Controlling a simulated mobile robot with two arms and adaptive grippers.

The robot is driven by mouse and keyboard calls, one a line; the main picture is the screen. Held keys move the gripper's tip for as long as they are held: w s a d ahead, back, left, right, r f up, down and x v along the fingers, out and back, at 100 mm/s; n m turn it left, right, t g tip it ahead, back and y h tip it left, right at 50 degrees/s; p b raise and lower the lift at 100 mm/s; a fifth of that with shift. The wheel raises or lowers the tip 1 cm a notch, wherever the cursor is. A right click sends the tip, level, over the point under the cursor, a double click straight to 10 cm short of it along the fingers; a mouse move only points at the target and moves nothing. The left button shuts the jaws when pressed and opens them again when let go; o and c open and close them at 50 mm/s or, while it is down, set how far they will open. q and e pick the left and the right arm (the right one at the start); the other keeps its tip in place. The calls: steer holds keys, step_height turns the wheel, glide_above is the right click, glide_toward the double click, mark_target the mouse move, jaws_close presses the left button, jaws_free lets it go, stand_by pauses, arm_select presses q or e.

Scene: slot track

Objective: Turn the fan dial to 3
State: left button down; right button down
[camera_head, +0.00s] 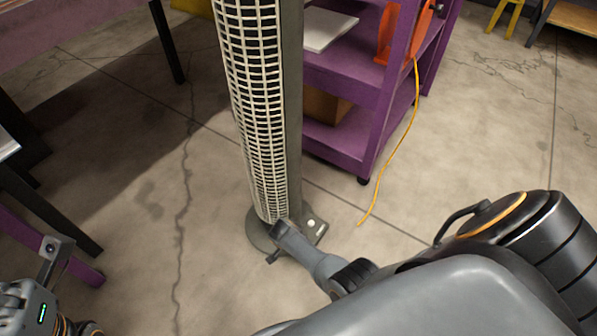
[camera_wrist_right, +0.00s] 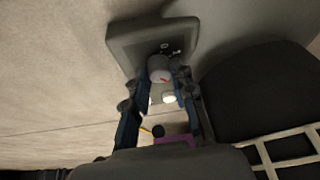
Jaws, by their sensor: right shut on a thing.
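The tower fan (camera_head: 262,110) stands upright on the floor with a pale grille and a grey base. Its control panel (camera_wrist_right: 122,42) is at the foot, seen close up in the right wrist view. The grey round fan dial (camera_wrist_right: 158,66) has a small red mark. My right gripper (camera_head: 277,245) is down at the fan's base, its blue-lined fingers shut on the dial's sides. Small marks on the panel are too small to read, so the dial's setting cannot be told. My left gripper (camera_head: 50,262) is partly visible at the lower left, away from the fan.
A purple shelf cart (camera_head: 345,85) stands just behind and right of the fan. A yellow cord (camera_head: 392,145) hangs from it to the floor. A white button (camera_wrist_right: 168,98) shows near the dial. Dark table legs (camera_head: 166,42) are at left. The cracked floor left of the fan is clear.

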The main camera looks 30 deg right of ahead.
steer(key=shift+d+m+b, duration=0.1)
steer(key=shift+m+b, duration=0.2)
steer(key=shift+m, duration=0.3)
steer(key=shift+g, duration=0.3)
steer(key=c, duration=1.1)
jaws_free()
steer(key=shift+a+r, duration=0.3)
steer(key=shift+r, duration=0.3)
steer(key=shift+v, duration=3.1)
steer(key=shift+s, duration=0.1)
